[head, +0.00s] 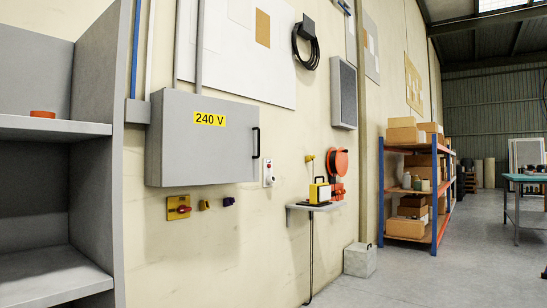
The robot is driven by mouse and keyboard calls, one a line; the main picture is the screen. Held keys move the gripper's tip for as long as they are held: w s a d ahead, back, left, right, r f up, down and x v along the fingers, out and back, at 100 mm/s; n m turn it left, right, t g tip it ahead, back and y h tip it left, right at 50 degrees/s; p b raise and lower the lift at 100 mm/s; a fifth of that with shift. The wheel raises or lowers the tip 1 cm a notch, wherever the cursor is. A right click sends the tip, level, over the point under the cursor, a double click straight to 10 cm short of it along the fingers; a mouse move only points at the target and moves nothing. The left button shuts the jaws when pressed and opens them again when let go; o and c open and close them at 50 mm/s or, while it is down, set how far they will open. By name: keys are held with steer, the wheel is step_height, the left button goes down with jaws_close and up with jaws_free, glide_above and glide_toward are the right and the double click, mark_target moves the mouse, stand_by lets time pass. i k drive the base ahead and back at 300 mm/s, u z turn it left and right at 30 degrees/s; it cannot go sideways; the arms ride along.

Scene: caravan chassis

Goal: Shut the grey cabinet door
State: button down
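The grey cabinet (155,160) hangs on the cream wall in the head view, left of the middle. Its grey door (205,153) faces me and has a yellow "240 V" label (209,118). A black upright handle (256,143) is near the door's right edge. I see no inside of the cabinet and no clear gap, so I cannot tell if the door is fully shut or slightly ajar. My gripper is not in view.
A grey shelf unit (118,200) stands close at the left. A red-yellow switch (179,207) is below the cabinet. A small wall shelf (318,206) holds a yellow-black device. A concrete block (360,260) and stocked rack (432,190) stand farther right.

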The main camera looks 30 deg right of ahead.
mark_target(206, 139)
steer(key=z, duration=0.65)
steer(key=i, duration=0.45)
steer(key=z, duration=0.8)
steer(key=i, duration=1.25)
steer(key=u, duration=0.6)
